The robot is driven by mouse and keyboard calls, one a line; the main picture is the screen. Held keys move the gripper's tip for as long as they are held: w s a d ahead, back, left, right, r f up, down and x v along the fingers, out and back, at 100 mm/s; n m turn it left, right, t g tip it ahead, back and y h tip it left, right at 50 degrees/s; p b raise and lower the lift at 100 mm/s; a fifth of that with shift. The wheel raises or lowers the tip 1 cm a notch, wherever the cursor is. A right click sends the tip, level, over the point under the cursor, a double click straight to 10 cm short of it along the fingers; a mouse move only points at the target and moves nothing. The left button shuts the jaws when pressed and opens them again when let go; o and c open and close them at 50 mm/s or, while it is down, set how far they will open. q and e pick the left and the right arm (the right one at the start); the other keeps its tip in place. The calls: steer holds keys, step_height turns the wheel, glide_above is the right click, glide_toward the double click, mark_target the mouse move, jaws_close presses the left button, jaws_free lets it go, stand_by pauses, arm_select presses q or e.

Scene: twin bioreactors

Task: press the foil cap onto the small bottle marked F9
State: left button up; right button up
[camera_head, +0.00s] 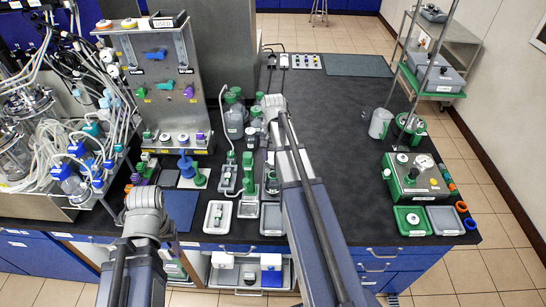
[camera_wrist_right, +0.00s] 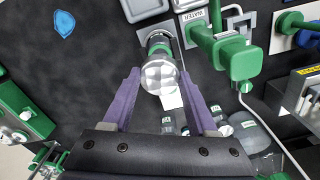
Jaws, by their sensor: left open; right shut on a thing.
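The foil cap (camera_wrist_right: 160,76) is a silvery, rounded piece between the purple fingertips of my right gripper (camera_wrist_right: 160,80), which is shut on it. A green-banded small bottle (camera_wrist_right: 157,43) lies directly beyond the cap in the right wrist view. The cap covers part of it, and I cannot tell whether they touch. I cannot read an F9 mark. In the head view my right arm reaches over the bench, and its gripper (camera_head: 274,106) hides the cap and bottle. My left gripper (camera_head: 143,200) is low at the left near the bench's front edge, its fingers barely visible, holding nothing that I can see.
Green-capped bottles (camera_head: 234,116) stand left of my right gripper. A steel panel (camera_head: 158,85) and tubing stand at left. A green control box (camera_head: 416,178) is at right. The dark bench between is clear.

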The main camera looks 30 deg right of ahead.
mark_target(273, 175)
steer(key=shift+f+b, duration=2.8)
steer(key=shift+f, duration=0.2)
steer(key=shift+f, duration=0.1)
steer(key=o, duration=1.5)
steer(key=shift+r+p, duration=3.4)
steer(key=shift+r, duration=0.15)
